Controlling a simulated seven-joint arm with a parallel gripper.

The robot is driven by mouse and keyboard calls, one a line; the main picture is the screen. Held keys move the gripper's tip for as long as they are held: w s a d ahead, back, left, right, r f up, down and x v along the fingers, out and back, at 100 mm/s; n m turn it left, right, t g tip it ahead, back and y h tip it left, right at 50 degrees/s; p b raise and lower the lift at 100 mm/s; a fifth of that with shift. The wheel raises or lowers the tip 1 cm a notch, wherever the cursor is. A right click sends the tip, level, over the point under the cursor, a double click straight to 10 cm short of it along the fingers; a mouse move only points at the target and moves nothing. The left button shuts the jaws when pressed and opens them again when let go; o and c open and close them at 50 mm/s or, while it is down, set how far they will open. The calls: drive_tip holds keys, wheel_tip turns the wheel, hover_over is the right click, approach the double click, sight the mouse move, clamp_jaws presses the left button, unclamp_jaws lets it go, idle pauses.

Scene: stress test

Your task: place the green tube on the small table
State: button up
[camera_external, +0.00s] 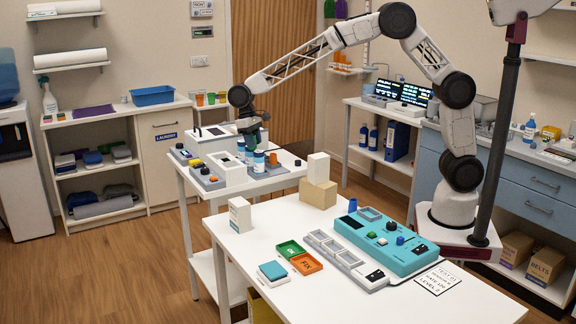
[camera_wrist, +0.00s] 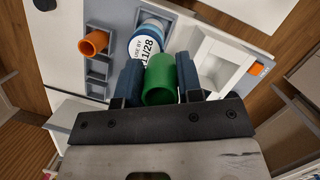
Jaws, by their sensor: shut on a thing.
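The green tube (camera_wrist: 159,84) is between the two dark fingers of my gripper (camera_wrist: 159,82) in the wrist view, with its open end towards the camera. My gripper is shut on it. In the external view my gripper (camera_external: 250,136) is above the far part of the small white table (camera_external: 268,187), pointing down. The tube is too small and dark there to make out clearly. Whether the tube's lower end touches anything is hidden.
A bottle labelled "USE BY 11/28" (camera_wrist: 148,42) stands beside the tube. An orange tube (camera_wrist: 94,42) sits in a grey rack (camera_wrist: 97,72) at left, and a white open box (camera_wrist: 222,58) is at right. The larger table (camera_external: 320,290) in front holds trays and a teal device (camera_external: 405,257).

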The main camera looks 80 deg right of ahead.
drive_tip(key=w+d+r+n, duration=0.1)
drive_tip(key=d+r, duration=0.1)
drive_tip(key=d, duration=0.6)
drive_tip(key=w+d+r+n, duration=0.2)
drive_tip(key=d+r, duration=0.1)
drive_tip(key=d, duration=0.6)
drive_tip(key=shift+w+d+h, duration=0.15)
drive_tip(key=shift+d+h, duration=0.15)
drive_tip(key=shift+h, duration=0.1)
drive_tip(key=s+f+n, duration=0.1)
drive_tip(key=s+f, duration=0.3)
drive_tip(key=s, duration=0.4)
drive_tip(key=s+d+f+n, duration=0.1)
drive_tip(key=s+f, duration=0.2)
drive_tip(key=s, duration=0.5)
drive_tip(key=s+d+f+n+h, duration=0.1)
drive_tip(key=s+f, duration=0.3)
drive_tip(key=s, duration=0.4)
drive_tip(key=shift+f+n, duration=0.35)
drive_tip(key=shift+n, duration=0.15)
drive_tip(key=w, duration=0.5)
drive_tip(key=w+f, duration=0.1)
drive_tip(key=w, duration=0.9)
drive_tip(key=shift+w+d+f, duration=0.2)
drive_tip(key=shift+w+d, duration=0.1)
drive_tip(key=shift+w, duration=0.1)
drive_tip(key=shift+f, duration=0.1)
